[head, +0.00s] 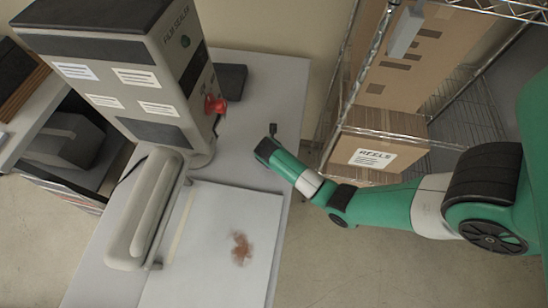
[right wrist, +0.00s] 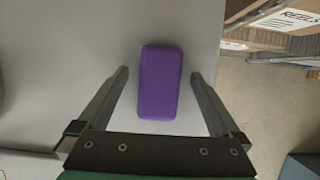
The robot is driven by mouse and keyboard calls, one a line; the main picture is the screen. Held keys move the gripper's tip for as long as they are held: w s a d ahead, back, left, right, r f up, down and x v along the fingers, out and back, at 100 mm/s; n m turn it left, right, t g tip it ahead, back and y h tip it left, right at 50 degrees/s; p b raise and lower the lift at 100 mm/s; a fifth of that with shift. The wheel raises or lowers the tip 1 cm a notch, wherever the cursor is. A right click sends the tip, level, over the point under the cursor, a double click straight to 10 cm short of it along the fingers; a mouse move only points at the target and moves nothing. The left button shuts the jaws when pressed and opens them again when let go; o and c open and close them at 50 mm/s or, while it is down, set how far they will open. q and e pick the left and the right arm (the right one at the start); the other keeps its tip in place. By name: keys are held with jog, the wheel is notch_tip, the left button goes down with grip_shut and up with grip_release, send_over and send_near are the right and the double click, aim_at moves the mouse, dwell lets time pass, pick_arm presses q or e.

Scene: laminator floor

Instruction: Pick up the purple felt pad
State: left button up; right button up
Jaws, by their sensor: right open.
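The purple felt pad (right wrist: 160,84) shows in the right wrist view as a rounded rectangular block lying on the grey table top. My right gripper (right wrist: 158,74) is open, with one finger to each side of the pad in the picture and a gap on both sides. Neither finger appears to touch it. How high the fingers are above the table I cannot tell. In the head view my right gripper (head: 271,137) is over the table's right part, and the pad is not visible there. My left gripper is in neither view.
A film sealer (head: 150,75) with a red knob (head: 214,105) stands left of my right gripper. A white board (head: 215,240) with a brown stain lies in front. A dark block (head: 232,80) sits behind. A wire rack with cardboard boxes (head: 375,150) stands right of the table.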

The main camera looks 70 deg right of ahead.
jog(key=c, duration=1.4)
jog(key=shift+r, duration=0.15)
jog(key=shift+r, duration=0.3)
notch_tip(320, 180, up, 3)
jog(key=shift+w+f, duration=0.1)
jog(key=s+a+r+p, duration=0.3)
jog(key=s+a+r, duration=0.1)
jog(key=s+a, duration=0.1)
jog(key=s+a+r+p, duration=0.2)
jog(key=s+a+r, duration=0.2)
jog(key=s+r, duration=0.1)
jog(key=shift+s+a+r+p, duration=0.1)
jog(key=shift+a+r+p, duration=0.15)
jog(key=shift+a+p, duration=0.15)
